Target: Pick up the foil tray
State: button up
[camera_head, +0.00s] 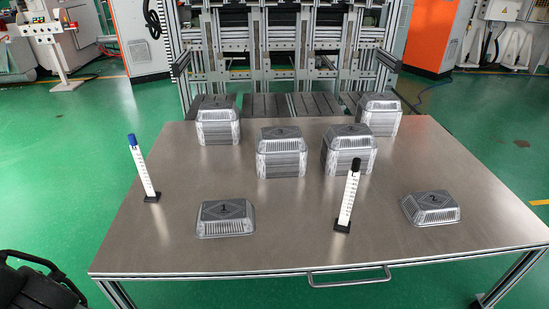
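A single silver foil tray (226,218) marked 1 lies upside down on the table at the front left. Another single foil tray (430,208) marked 2 lies upside down at the front right, turned at an angle. Behind them stand several stacks of upside-down foil trays: a back-left stack (218,122), a middle stack (282,152), a middle-right stack (348,150) and a back-right stack (380,115). Nothing touches the two single trays. A black part with a cable, likely of my arm, shows at the lower left corner. No gripper fingers are visible.
The metal table (270,220) has a front handle (349,278). A blue-topped white post (143,167) stands at left and a black-topped white post (347,202) between the single trays. A metal frame rises behind the table.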

aim_at(233, 217)
jog(key=i+l, duration=0.25)
jog(key=i, duration=0.2)
jog(key=i+l+u, duration=0.15)
jog(key=i, duration=0.3)
jog(key=l, duration=0.1)
